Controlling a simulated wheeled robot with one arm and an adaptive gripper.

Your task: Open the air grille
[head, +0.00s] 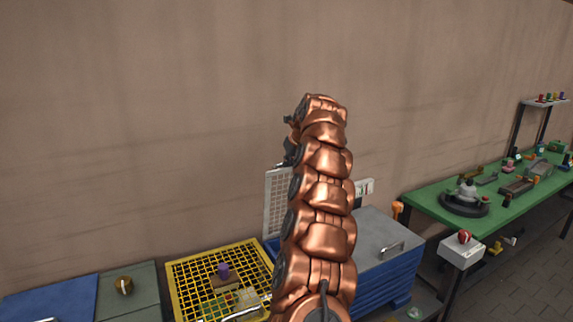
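A pale upright panel with a fine grid (276,205), which looks like the air grille, stands against the wall behind my arm. Its right part is hidden by my copper arm, and I see no handle or latch on it. My gripper (290,150) shows only as small dark parts at the left of the arm's upper end, just above the panel's top edge. The fingers are mostly hidden, so I cannot tell whether they are open or touch the panel.
A yellow mesh tray (190,294) with small items lies at lower left, beside a grey-green surface (140,278) and a blue one (50,300). A blue cabinet with a grey top (372,232) is right of my arm. A green workbench (425,200) with parts stands further right.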

